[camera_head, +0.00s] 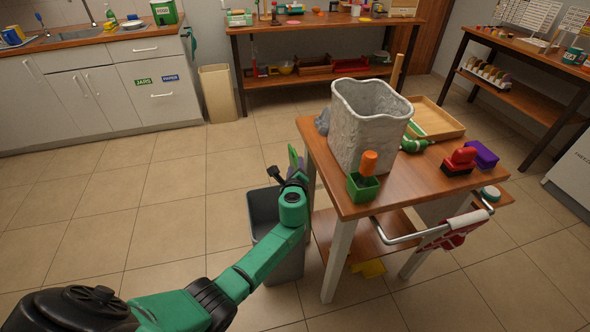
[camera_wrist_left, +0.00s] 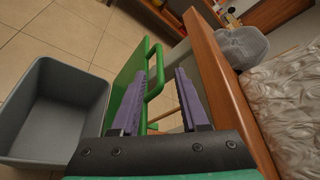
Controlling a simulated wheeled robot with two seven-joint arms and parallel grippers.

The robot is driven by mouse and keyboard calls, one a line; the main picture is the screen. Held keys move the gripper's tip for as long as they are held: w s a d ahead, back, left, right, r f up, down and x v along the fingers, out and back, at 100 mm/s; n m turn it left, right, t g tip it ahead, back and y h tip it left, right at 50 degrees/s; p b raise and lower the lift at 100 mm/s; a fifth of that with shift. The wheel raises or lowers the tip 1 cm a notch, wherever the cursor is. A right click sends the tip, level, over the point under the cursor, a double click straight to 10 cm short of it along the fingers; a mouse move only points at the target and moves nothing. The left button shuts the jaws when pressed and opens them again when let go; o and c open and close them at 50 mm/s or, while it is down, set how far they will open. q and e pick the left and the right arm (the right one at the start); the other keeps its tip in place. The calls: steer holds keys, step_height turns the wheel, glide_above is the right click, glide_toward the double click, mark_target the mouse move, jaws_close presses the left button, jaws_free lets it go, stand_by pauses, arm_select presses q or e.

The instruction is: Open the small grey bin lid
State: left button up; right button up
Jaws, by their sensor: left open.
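The small grey bin (camera_head: 287,262) stands on the floor left of the wooden cart. In the left wrist view the bin (camera_wrist_left: 32,108) is uncovered and looks empty. A green panel with a loop handle, apparently its lid (camera_wrist_left: 124,88), stands upright along the bin's cart side; its edge also shows in the head view (camera_head: 293,156). My left gripper (camera_head: 294,178) is above the bin beside the panel. Its purple fingers (camera_wrist_left: 163,85) are apart, with the handle seen between them; contact cannot be told. My right gripper is out of view.
The wooden cart (camera_head: 405,190) is close to the right, carrying a large crumpled grey container (camera_head: 365,125), a green pot (camera_head: 362,188) and a red object (camera_head: 460,161). A beige bin (camera_head: 217,92) stands by the cabinets. The floor at left is clear.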

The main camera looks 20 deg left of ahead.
arm_select(q)
steer(key=p+v, duration=0.1)
steer(key=v, duration=0.6)
steer(key=shift+s+f, duration=0.1)
steer(key=s+a+f+n+g+h+p, duration=0.1)
steer(key=s+f+n+g, duration=0.15)
steer(key=s+f, duration=0.4)
steer(key=s+f+n+g+h+p, duration=0.1)
steer(key=s+f+n+g, duration=0.2)
steer(key=f, duration=0.7)
steer(key=s+a+f+n+g+h+p, duration=0.1)
steer(key=s+f+n+g, duration=0.1)
steer(key=s+f, duration=0.6)
steer(key=s+a+f+n+g+h+p, duration=0.1)
steer(key=s+f+n, duration=0.5)
steer(key=s, duration=0.8)
steer(key=s+f+n+g+h+p, duration=0.1)
steer(key=s+f+n+g, duration=0.3)
steer(key=s, duration=1.1)
step_height(320, 180, down, 2)
steer(key=shift+a+f+n, duration=0.15)
steer(key=shift+a+n, duration=0.2)
steer(key=shift+n, duration=0.8)
steer(key=shift+w+g, duration=0.15)
steer(key=shift+g, duration=0.1)
